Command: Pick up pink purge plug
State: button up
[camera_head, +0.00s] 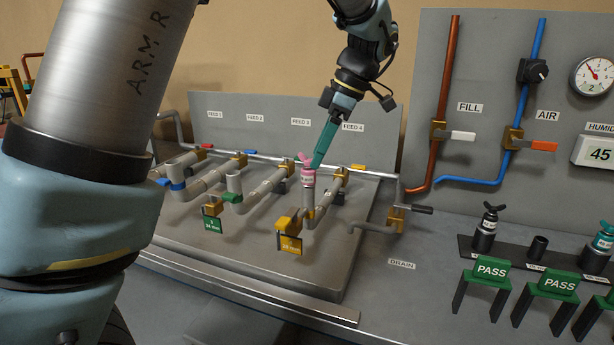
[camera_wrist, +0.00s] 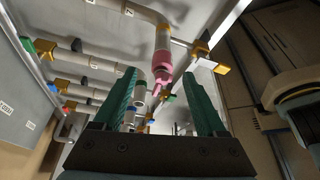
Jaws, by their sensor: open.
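The pink purge plug (camera_head: 308,178) stands upright on top of a grey pipe end at the third or fourth feed line of the coil panel. It has a pink winged top and a pale label band. My gripper (camera_head: 318,161) reaches down from above with its green fingers beside the plug's top. In the wrist view the plug (camera_wrist: 161,72) shows ahead, between the lines of the two green fingers of my gripper (camera_wrist: 164,90). The fingers are spread and empty. Whether a finger touches the plug cannot be told.
Grey pipes with coloured handles (camera_head: 177,184) and a yellow tag (camera_head: 289,245) crowd around the plug. A black rack (camera_head: 525,262) with dark and teal plugs and green PASS stands (camera_head: 491,271) is at right. The counter near the DRAIN label (camera_head: 401,264) is clear.

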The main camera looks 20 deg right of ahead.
aim_at(308, 176)
jog(key=shift+s+p+x, duration=0.2)
jog(key=shift+p+x, duration=1)
jog(key=shift+x, duration=2.05)
grip_shut()
